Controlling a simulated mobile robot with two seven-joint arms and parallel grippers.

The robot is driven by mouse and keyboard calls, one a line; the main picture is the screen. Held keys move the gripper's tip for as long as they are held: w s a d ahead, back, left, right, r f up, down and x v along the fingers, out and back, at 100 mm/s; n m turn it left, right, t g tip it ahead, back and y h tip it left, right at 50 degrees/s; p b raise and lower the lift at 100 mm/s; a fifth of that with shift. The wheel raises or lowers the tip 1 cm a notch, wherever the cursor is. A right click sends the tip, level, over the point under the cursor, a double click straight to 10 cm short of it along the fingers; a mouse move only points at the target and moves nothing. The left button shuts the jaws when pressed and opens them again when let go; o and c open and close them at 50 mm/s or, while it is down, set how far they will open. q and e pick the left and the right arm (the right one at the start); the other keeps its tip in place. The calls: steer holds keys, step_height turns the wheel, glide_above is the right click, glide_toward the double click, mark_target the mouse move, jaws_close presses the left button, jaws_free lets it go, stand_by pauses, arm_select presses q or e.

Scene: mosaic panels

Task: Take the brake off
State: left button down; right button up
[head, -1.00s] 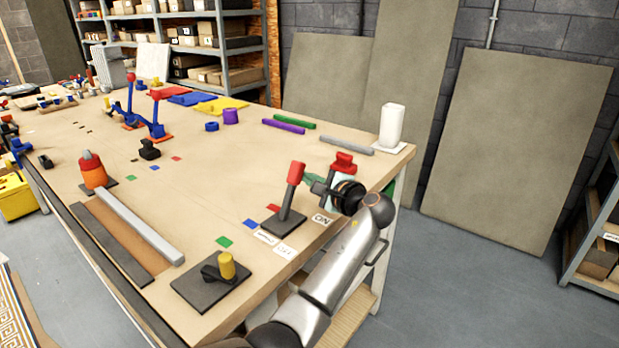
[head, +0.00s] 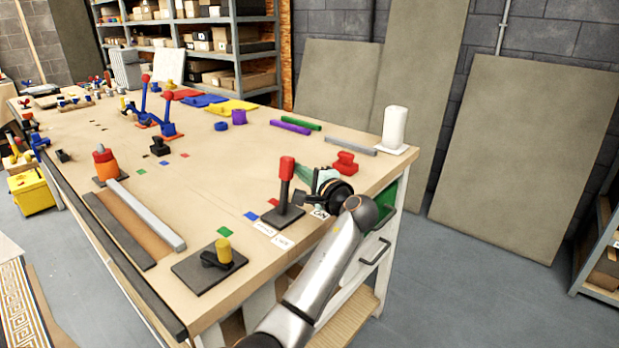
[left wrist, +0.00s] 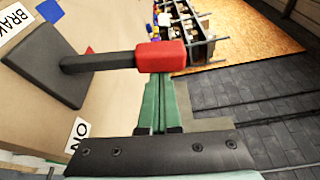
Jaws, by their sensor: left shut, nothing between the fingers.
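The brake lever (head: 286,182) has a red grip on a dark stem and stands on a dark base plate (head: 272,217) near the table's right front edge. It looks about upright in the head view. An ON label (head: 320,214) lies to the right of the plate, and a BRAKE label (head: 264,228) lies in front. My left gripper (head: 309,178) is shut and empty, just right of the red grip. In the left wrist view, its green fingers (left wrist: 156,100) meet the red grip (left wrist: 160,56) at its side, apparently touching. My right gripper is out of view.
A yellow-knobbed dark fixture (head: 223,254) stands at the front corner. A red block-shaped part (head: 345,163) sits behind my left gripper. A white cylinder (head: 395,128) stands at the far right corner. The table between the lever and the grey bar (head: 146,214) is mostly clear.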

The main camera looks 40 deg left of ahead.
arm_select(q)
steer(key=s+n+y+b, duration=0.2)
steer(key=s+n+b, duration=0.5)
steer(key=b, duration=0.3)
steer(key=shift+a+n+y, duration=0.4)
steer(key=shift+n, duration=0.3)
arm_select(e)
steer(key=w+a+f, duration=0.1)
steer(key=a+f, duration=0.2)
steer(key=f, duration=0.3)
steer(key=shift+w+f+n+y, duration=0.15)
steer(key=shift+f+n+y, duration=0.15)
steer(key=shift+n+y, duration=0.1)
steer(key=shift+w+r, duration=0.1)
